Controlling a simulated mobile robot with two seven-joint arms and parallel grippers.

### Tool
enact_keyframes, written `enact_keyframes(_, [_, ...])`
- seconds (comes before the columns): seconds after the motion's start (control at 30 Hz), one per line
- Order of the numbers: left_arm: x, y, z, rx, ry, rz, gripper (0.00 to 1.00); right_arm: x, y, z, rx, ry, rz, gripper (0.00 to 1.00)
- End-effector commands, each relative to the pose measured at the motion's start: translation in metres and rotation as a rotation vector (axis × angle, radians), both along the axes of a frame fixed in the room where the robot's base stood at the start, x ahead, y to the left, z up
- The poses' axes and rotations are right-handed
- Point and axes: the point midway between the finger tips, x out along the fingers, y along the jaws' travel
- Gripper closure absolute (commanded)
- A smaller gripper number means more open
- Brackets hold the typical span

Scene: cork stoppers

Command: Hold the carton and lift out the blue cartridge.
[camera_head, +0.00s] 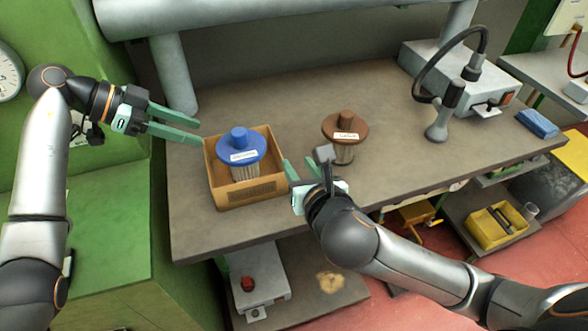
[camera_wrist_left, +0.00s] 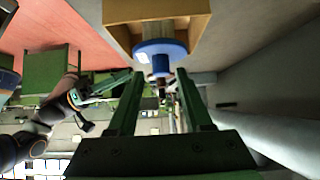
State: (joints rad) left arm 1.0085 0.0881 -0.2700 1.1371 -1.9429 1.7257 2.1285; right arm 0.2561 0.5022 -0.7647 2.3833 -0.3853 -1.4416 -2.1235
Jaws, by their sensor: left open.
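The open-topped cardboard carton (camera_head: 248,194) stands on the workbench. The blue cartridge (camera_head: 240,146), with a round blue lid, knob, white label and pale pleated body, sits upright inside it; its lower part is hidden. In the left wrist view the carton (camera_wrist_left: 198,22) and the cartridge's blue lid (camera_wrist_left: 158,48) are at the top, beyond the fingers. My left gripper (camera_head: 201,133) is open and empty, its fingertips close to the carton's left side. My right gripper (camera_head: 299,171) is at the carton's right side, apparently open and empty; whether it touches the carton is unclear.
A brown-lidded cartridge (camera_head: 345,130) stands on the bench (camera_head: 400,165) right of the carton. A grey device with a hose (camera_head: 455,72) and a blue block (camera_head: 537,124) are farther right. A metal post (camera_head: 174,75) rises behind my left gripper.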

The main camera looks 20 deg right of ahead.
Motion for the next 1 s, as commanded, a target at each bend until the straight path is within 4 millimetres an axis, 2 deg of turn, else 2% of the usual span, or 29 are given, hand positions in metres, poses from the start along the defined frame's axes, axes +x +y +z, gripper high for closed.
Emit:
enact_keyframes(0.13, [0.000,0.000,0.000,0.000,0.000,0.000,0.50,-0.003,0.011,-0.002,-0.086,0.012,0.067,0.60])
enact_keyframes(0.27, [0.000,0.000,0.000,0.000,0.000,0.000,0.50,0.002,0.014,-0.005,-0.107,0.015,0.083,0.60])
enact_keyframes(0.8, [0.000,0.000,0.000,0.000,0.000,0.000,0.50,0.086,0.013,-0.039,-0.102,0.015,0.080,0.60])
enact_keyframes(1.0, [0.000,0.000,0.000,0.000,0.000,0.000,0.50,0.105,0.013,-0.047,-0.103,0.014,0.081,0.60])
